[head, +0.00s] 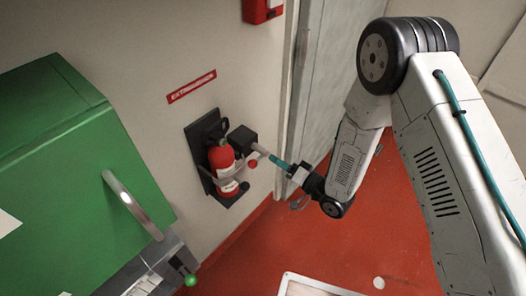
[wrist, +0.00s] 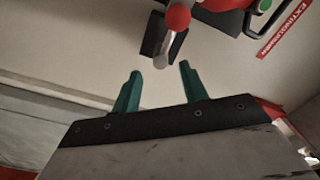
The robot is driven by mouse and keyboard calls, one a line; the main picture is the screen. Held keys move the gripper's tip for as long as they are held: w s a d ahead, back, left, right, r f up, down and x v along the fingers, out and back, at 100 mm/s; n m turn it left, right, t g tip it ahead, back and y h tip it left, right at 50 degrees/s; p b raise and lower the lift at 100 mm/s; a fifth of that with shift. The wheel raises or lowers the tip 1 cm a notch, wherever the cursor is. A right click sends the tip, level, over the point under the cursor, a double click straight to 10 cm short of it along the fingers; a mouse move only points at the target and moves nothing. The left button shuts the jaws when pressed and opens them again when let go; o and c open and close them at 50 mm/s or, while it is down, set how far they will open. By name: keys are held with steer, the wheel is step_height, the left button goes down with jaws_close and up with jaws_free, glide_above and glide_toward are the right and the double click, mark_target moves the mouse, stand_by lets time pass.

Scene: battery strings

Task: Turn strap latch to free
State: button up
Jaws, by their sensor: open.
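The strap latch has a black housing (head: 243,138), a pale grey shaft (head: 261,149) and a red ball (head: 252,163). It stands out from the wall bracket beside the red extinguisher (head: 221,158). In the wrist view, the latch's grey arm (wrist: 163,48) runs from the red ball (wrist: 178,17) toward the space between my fingertips. My gripper (head: 277,160) is open, with its teal fingers spread in the wrist view (wrist: 160,75). It faces the latch and holds nothing. I cannot tell whether a finger touches the shaft.
A green cabinet (head: 70,150) with a metal handle (head: 132,203) stands at left, with a green knob (head: 190,281) below. A grey door (head: 325,85) is behind my arm. The wall carries a red extinguisher sign (head: 191,87) and a red box (head: 262,8). The red floor (head: 330,248) is mostly clear.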

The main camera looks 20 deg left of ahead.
mark_target(267, 155)
steer(key=x, duration=0.7)
steer(key=shift+a, duration=0.1)
steer(key=shift+c, duration=0.3)
jaws_close()
